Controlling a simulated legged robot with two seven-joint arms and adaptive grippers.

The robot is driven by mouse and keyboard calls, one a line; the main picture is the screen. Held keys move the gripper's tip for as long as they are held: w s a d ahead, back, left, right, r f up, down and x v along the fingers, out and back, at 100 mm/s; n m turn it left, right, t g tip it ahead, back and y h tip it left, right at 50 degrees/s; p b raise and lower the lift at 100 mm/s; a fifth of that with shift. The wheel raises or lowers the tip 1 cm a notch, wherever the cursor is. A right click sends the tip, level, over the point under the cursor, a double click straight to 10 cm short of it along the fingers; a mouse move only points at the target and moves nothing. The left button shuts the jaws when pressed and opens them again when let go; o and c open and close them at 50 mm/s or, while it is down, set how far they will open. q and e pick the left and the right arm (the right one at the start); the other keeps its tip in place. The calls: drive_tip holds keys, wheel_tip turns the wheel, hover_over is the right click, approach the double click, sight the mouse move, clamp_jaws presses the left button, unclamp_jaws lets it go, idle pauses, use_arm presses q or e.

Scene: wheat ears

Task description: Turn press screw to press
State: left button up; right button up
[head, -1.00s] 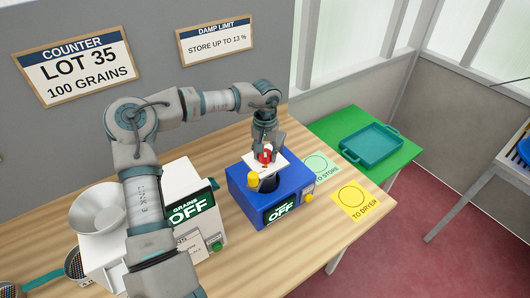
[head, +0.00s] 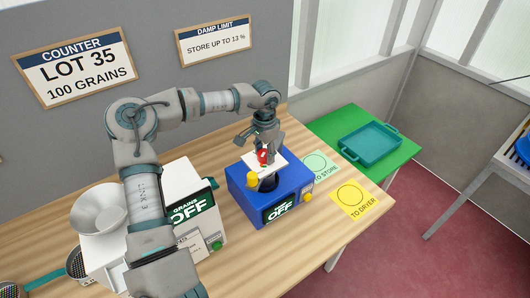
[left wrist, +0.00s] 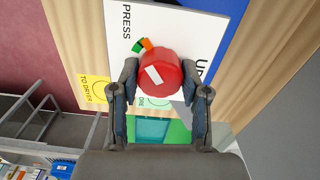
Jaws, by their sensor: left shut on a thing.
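The press screw is a red knob (head: 262,157) with a white mark, on a white plate (head: 277,161) atop the blue meter (head: 238,179). My left gripper (head: 263,149) comes down on it from above. In the left wrist view the red knob (left wrist: 161,70) sits between the two fingers of my left gripper (left wrist: 159,76), which is shut on it. The plate (left wrist: 118,60) there reads "PRESS", with an orange and a green mark near the knob. The meter's display (head: 279,209) reads "OFF". My right gripper is not in view.
Left is a white grain counter (head: 178,180) with a funnel (head: 98,209). Right are a green "TO STORE" card (head: 318,166), a yellow "TO DRYER" card (head: 351,200) and a teal tray (head: 372,144) on a green surface.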

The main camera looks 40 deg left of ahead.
sight(264, 151)
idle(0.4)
use_arm(q)
drive_tip(key=o, duration=1.1)
drive_tip(key=shift+a, duration=0.15)
drive_tip(key=shift+r, duration=0.1)
wheel_tip(264, 151, up, 12)
drive_tip(key=shift+a, duration=0.1)
